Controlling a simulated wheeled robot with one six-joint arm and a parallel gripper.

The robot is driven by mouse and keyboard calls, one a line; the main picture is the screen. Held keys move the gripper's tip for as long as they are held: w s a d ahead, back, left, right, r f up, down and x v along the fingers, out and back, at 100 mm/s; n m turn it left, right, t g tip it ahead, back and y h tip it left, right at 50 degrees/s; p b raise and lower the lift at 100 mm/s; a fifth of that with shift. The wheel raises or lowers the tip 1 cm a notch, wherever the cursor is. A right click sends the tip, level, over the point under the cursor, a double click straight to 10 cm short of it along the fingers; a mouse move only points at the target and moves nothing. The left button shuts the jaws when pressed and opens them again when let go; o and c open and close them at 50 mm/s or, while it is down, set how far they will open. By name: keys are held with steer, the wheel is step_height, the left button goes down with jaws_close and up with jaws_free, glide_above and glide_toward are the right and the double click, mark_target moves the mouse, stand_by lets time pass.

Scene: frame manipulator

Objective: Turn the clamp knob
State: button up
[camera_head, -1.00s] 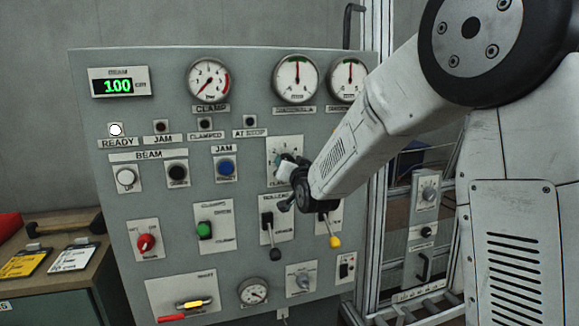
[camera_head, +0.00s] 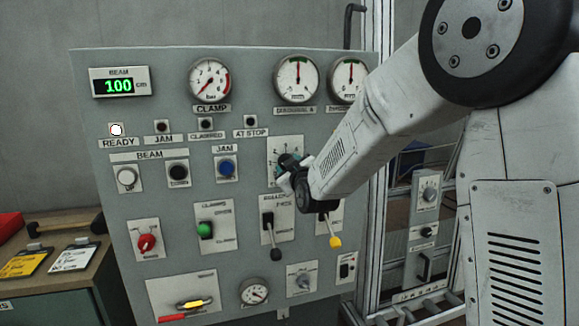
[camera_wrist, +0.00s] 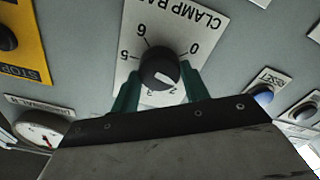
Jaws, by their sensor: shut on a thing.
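The clamp knob (camera_wrist: 160,69) is round and black, on a white plate (camera_wrist: 182,30) marked CLAMP BAR with a number scale. Its pale pointer line lies on the lower side of the knob in the wrist view, near the partly hidden small numbers. My gripper (camera_wrist: 160,86) is shut on the knob, one green finger on each side. In the head view my gripper (camera_head: 288,167) is at the scale plate (camera_head: 282,146) and hides the knob. The clamp gauge (camera_head: 210,81) has its needle toward the lower left.
A blue jam button (camera_head: 226,167) is left of the plate. Two levers, one black-tipped (camera_head: 275,254) and one yellow-tipped (camera_head: 335,242), hang below my gripper. In the wrist view a blue reset button (camera_wrist: 262,94) is right of my fingers.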

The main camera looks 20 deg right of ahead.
steer(key=n, duration=1.1)
steer(key=shift+f+n, duration=0.25)
steer(key=shift+n, duration=0.05)
stand_by(0.4)
steer(key=o, duration=1)
steer(key=shift+r, duration=0.1)
steer(key=shift+s, duration=0.1)
steer(key=s, duration=0.7)
steer(key=shift+s, duration=0.35)
